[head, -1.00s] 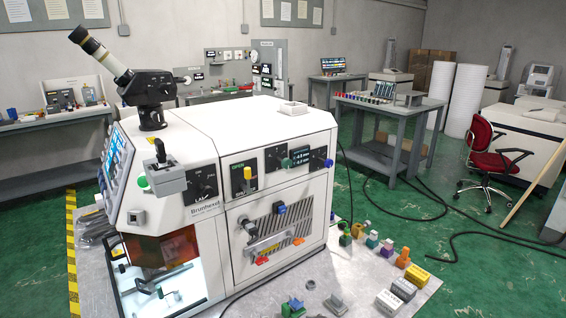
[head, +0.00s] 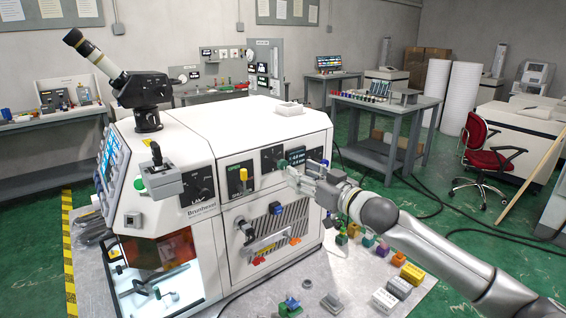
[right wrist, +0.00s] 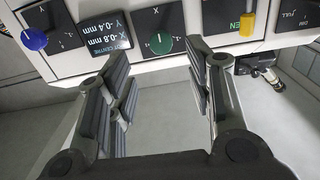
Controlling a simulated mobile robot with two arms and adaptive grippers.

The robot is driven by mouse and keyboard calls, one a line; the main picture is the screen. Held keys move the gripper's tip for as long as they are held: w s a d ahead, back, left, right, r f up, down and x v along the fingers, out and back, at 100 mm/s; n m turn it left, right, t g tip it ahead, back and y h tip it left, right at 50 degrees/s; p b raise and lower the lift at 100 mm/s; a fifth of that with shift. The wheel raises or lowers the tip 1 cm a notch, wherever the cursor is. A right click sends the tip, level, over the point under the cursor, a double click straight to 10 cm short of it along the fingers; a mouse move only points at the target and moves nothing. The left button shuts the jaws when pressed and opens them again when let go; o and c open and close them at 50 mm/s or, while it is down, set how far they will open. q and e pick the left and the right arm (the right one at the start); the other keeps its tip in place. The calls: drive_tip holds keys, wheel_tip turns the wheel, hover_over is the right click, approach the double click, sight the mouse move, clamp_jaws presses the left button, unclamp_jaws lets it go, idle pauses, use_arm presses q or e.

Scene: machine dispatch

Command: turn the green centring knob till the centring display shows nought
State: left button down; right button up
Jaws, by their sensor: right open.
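The green centring knob (right wrist: 160,43) is on the machine's front panel. In the right wrist view it lies between and beyond my right gripper's fingers, apart from them. The dark centring display (right wrist: 106,37) beside it appears upside down there and seems to read X -0.8 mm and Y -0.4 mm; the signs are hard to make out. In the head view the knob (head: 281,165) and display (head: 295,155) are just beyond my right gripper (head: 296,175), which is open and empty in front of the panel. My left gripper is not in view.
A blue knob (right wrist: 34,39) is on the display's other side. A yellow-handled switch (head: 243,178) and a lower blue knob (head: 275,208) are nearby. Orange and red clips (head: 294,240) sit below on the front. Several small coloured parts (head: 369,241) lie on the bench.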

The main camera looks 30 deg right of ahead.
sight(284, 165)
drive_tip(key=w+p, duration=0.1)
drive_tip(key=w, duration=0.1)
drive_tip(key=w+p, duration=0.1)
drive_tip(key=w, duration=0.1)
drive_tip(key=w+p, duration=0.1)
drive_tip(key=w, duration=0.1)
drive_tip(key=shift+w+a+r, duration=0.15)
drive_tip(key=shift+w+a, duration=0.15)
drive_tip(key=shift+w, duration=0.1)
drive_tip(key=shift+w+a+p, duration=0.1)
drive_tip(key=shift+w+p, duration=0.2)
drive_tip(key=shift+w, duration=0.6)
drive_tip(key=c, duration=1)
drive_tip(key=shift+c, duration=0.2)
